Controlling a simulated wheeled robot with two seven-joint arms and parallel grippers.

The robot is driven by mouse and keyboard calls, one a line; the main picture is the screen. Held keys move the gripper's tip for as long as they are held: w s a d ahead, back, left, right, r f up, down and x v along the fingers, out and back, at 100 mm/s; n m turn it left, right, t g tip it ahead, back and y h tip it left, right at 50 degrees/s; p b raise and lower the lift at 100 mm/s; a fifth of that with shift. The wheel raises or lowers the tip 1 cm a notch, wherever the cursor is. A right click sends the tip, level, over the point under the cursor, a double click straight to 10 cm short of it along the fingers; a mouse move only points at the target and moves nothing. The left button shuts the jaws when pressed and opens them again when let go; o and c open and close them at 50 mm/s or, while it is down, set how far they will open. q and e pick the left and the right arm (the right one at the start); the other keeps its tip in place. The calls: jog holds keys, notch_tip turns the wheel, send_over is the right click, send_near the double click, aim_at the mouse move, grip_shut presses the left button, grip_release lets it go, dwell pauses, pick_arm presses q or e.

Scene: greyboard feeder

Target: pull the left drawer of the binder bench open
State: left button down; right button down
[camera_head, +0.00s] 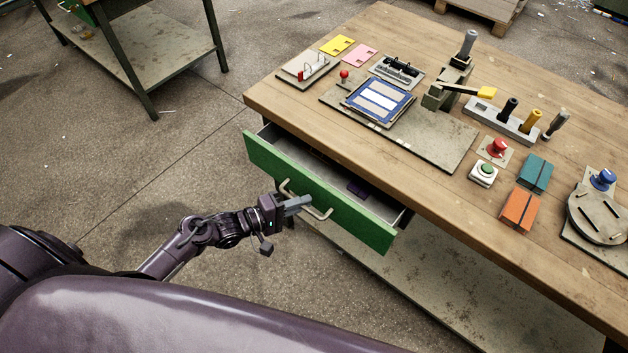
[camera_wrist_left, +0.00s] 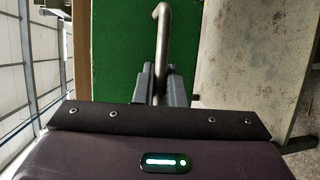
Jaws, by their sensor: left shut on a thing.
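The left drawer (camera_head: 340,214) of the wooden binder bench (camera_head: 300,122) has a green front and stands partly open, with its grey inside showing. A small dark item (camera_head: 358,190) lies in it. My left gripper (camera_head: 300,203) is shut on the drawer's pale bar handle (camera_head: 322,213). In the left wrist view the gripper (camera_wrist_left: 160,86) has its fingers on both sides of the metal handle (camera_wrist_left: 162,30), in front of the green drawer front (camera_wrist_left: 122,50). My right gripper is not in view.
The bench top holds a blue-framed plate (camera_head: 378,101), a lever press (camera_head: 452,85), push buttons (camera_head: 483,173), and teal and orange blocks (camera_head: 520,208). A lower shelf (camera_head: 440,285) lies beneath. Open floor (camera_head: 180,190) lies left of the drawer.

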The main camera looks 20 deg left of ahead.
pick_arm(q)
jog(key=s+a+p, duration=0.3)
jog(key=s+a, duration=0.1)
jog(key=s, duration=0.8)
jog(key=s+a+p, duration=0.4)
jog(key=s+a, duration=0.1)
jog(key=s, duration=0.8)
jog(key=c, duration=1.5)
grip_release()
jog(key=shift+a, duration=0.1)
